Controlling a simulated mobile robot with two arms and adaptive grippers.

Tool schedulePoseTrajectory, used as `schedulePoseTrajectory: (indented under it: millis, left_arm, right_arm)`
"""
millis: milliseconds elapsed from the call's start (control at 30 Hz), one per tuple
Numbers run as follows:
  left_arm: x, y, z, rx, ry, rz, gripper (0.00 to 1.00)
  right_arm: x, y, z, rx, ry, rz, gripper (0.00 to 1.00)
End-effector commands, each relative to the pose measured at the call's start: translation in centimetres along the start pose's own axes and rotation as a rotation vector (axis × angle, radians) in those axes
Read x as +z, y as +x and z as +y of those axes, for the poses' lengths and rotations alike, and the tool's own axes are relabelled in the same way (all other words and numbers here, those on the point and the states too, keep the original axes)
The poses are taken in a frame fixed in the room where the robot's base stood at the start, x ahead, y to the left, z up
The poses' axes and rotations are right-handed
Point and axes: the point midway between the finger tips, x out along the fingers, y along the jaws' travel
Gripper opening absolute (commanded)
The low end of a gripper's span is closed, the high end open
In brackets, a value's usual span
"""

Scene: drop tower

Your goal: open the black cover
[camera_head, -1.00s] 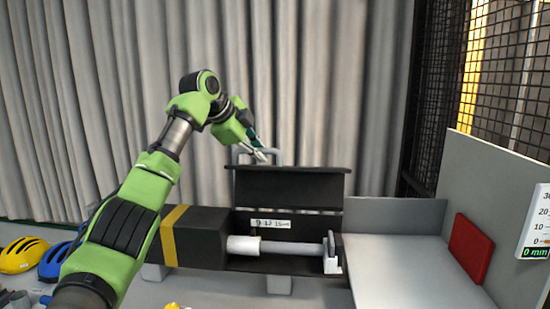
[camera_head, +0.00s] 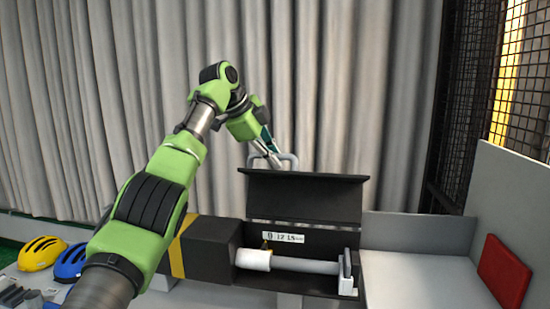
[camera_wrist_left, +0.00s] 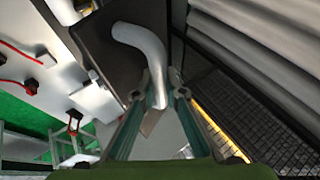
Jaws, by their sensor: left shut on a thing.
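The black cover (camera_head: 305,197) stands raised along the back of the black box (camera_head: 207,247), so the box's inside shows. A grey bar handle (camera_head: 293,160) sticks up behind the cover's top left edge. My left gripper (camera_head: 274,162) is shut on this handle. In the left wrist view the handle (camera_wrist_left: 140,42) curves in between the two fingers, with the dark cover (camera_wrist_left: 100,35) behind it. Inside the open box lie a white cylinder (camera_head: 254,259) on a grey rod and a small white numbered label (camera_head: 283,237). My right gripper is out of view.
A grey bench with side walls (camera_head: 410,275) stands right of the box, with a red pad (camera_head: 504,272) on it. A yellow helmet (camera_head: 41,254) and a blue helmet (camera_head: 70,262) lie at the left. A curtain (camera_head: 330,80) and black mesh fence (camera_head: 482,110) stand behind.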

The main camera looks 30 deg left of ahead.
Motion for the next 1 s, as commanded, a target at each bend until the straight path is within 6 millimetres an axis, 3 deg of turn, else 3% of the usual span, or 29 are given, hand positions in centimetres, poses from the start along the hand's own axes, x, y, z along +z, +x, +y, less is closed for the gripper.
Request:
schedulePoseTrajectory:
  millis: [67,433,800,1000]
  left_arm:
    - [0.0,0.1,0.1,0.003,-0.001,-0.001,0.19]
    - [0.0,-0.8,0.0,-0.001,0.0,0.0,0.19]
    - [0.0,-8.2,-0.1,-0.003,-0.001,0.0,0.19]
    - [0.0,-11.1,0.0,0.0,0.0,0.0,0.19]
  right_arm:
    - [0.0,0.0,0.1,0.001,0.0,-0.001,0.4]
    - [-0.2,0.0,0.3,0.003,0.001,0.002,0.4]
    - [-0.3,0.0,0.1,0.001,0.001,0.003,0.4]
    - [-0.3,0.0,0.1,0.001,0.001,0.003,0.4]
